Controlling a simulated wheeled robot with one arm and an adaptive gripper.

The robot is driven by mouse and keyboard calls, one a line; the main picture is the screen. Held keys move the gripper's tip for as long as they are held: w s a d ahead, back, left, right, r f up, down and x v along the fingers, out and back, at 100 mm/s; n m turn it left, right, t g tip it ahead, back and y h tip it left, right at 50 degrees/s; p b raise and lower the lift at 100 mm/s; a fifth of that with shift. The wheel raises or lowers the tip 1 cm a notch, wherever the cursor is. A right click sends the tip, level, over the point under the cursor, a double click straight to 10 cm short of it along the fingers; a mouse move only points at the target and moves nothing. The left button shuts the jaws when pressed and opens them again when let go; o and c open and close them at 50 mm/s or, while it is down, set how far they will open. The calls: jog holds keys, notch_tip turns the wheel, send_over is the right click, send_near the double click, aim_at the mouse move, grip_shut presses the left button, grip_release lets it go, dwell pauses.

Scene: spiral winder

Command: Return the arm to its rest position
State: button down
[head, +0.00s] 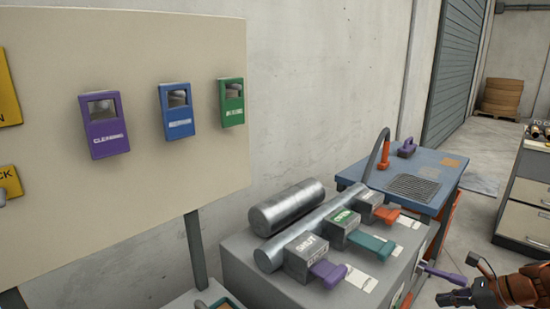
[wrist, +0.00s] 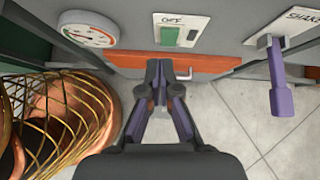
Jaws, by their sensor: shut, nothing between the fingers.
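My gripper (wrist: 157,66) is shut and empty in the wrist view, its fingertips together over the grey floor and the edge of an orange panel. In the head view my gripper (head: 455,298) shows at the lower right corner, with my orange arm cut off by the frame edge. It is close to a purple lever (head: 440,274) on the grey machine's side and appears apart from it. The purple lever (wrist: 280,95) also shows right of the fingers in the wrist view, hanging from a slotted plate.
The grey machine (head: 255,285) carries metal cylinders and purple, teal and orange levers. A blue table (head: 450,165) and grey cabinet (head: 525,190) stand behind. The wrist view shows a gauge (wrist: 87,30), a green switch (wrist: 170,37) and a mesh basket (wrist: 75,110) at left.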

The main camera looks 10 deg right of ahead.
jog(key=s+a+r+n+g, duration=0.2)
jog(key=a+n, duration=0.3)
jog(key=a, duration=0.3)
jog(key=s+a+r+n+g, duration=0.15)
jog(key=a+n, duration=0.25)
jog(key=a, duration=0.5)
jog(key=s+a+r+n+g, duration=0.25)
jog(key=a+n, duration=0.25)
jog(key=a, duration=0.3)
jog(key=s+a+n+g+h, duration=0.25)
jog(key=s+n, duration=0.35)
jog(key=s, duration=0.4)
jog(key=s+a+n+g+h, duration=0.15)
jog(key=s+n+h, duration=0.25)
jog(key=s+n, duration=0.5)
notch_tip(320, 180, up, 13)
jog(key=m+t+p, duration=0.1)
jog(key=m+p, duration=0.1)
jog(key=p, duration=1.1)
jog(key=shift+s+a, duration=0.35)
jog(key=shift+a, duration=0.1)
